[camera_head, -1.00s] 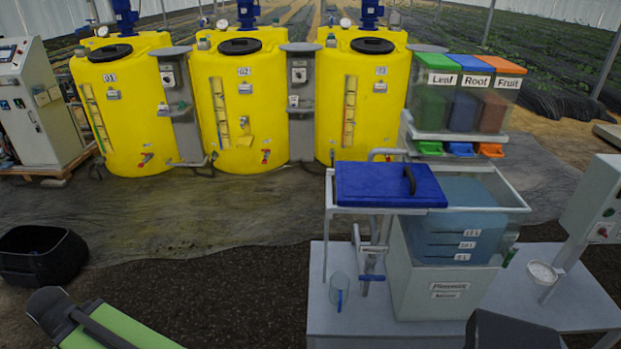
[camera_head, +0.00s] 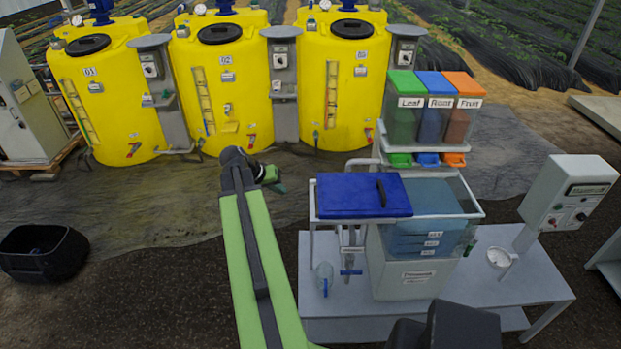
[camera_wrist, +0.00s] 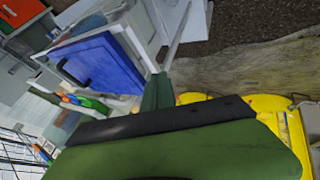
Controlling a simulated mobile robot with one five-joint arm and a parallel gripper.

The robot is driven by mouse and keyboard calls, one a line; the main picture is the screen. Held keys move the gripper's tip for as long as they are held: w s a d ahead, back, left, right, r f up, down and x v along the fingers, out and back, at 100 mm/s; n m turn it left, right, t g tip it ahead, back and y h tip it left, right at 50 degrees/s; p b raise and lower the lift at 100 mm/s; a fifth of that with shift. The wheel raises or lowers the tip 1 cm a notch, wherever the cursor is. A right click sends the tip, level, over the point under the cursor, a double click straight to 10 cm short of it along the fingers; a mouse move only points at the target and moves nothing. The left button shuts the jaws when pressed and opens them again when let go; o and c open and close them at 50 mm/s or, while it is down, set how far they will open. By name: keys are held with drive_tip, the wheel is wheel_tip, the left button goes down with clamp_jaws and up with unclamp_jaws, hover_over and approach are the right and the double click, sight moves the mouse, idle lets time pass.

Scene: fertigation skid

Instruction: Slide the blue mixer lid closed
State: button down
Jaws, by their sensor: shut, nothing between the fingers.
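The blue mixer lid (camera_head: 363,195) lies flat on rails at the left of the mixer tank (camera_head: 418,255), with a dark handle (camera_head: 382,193) near its right edge. It covers only the left part; the tank's right part is open and shows blue liquid with level marks. My gripper (camera_head: 279,187) is shut and empty, to the left of the lid and apart from it. In the wrist view the lid (camera_wrist: 104,66) shows at upper left, beyond my green gripper (camera_wrist: 158,92). The exact fingertip gap to the lid is hard to judge.
Leaf, Root and Fruit bins (camera_head: 437,110) stand behind the tank. A jug (camera_head: 323,278) and valve are on the bench (camera_head: 330,325) below the lid. A control box (camera_head: 570,192) is at right. Yellow tanks (camera_head: 225,85) line the back. A black crate (camera_head: 42,252) is at left.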

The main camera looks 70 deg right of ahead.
drive_tip(key=shift+s+d+f+b, duration=3.8)
drive_tip(key=shift+s+b, duration=0.2)
drive_tip(key=shift+b, duration=0.1)
